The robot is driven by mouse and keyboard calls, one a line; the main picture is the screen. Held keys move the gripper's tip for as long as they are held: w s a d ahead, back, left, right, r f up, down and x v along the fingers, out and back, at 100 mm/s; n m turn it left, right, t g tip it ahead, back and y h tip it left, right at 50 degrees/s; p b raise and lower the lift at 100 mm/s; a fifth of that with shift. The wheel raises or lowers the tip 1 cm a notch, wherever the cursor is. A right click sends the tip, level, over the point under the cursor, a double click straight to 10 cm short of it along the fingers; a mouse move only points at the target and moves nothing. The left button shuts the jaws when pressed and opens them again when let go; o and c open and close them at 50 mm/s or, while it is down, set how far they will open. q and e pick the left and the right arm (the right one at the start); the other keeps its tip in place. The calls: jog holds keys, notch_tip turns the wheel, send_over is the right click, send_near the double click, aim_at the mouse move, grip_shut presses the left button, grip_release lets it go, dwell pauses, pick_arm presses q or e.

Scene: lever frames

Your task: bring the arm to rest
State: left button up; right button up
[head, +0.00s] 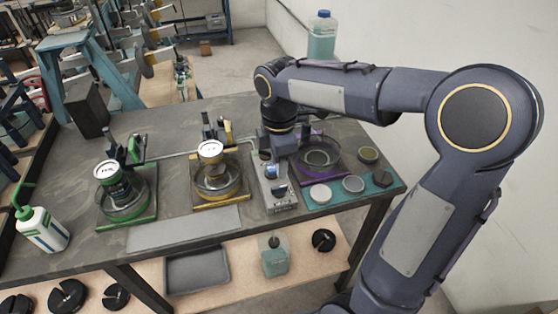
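My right arm comes in from the right and bends down over the table. Its gripper (272,150) points down at the back of a small grey box with knobs (284,206), left of the purple frame (300,172). The fingers are small and partly lost against the box, so I cannot tell whether they are open or touch it. A green frame (140,222) holds a glass dish with a dark, white-topped can (112,178). A yellow frame (232,203) holds a dish with another white-topped can (211,152). The purple frame holds a dish. My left gripper is not in view.
A white squeeze bottle (42,230) stands at the table's left. Several small round pieces, including a white disc (320,194), lie at the right on a teal mat (384,191). A black block (86,108) stands at the back left. The front holds a bare grey plate (180,229).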

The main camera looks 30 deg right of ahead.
dwell(0.3)
jog(key=s+a+m+t+y, duration=0.2)
jog(key=s+m, duration=0.6)
jog(key=s+a+m+t+y, duration=0.1)
jog(key=s+a+m+t, duration=0.1)
jog(key=s+m, duration=0.7)
jog(key=shift+s+a+f+t+y, duration=0.2)
jog(key=shift+s+f+t+y, duration=0.15)
jog(key=shift+t, duration=0.45)
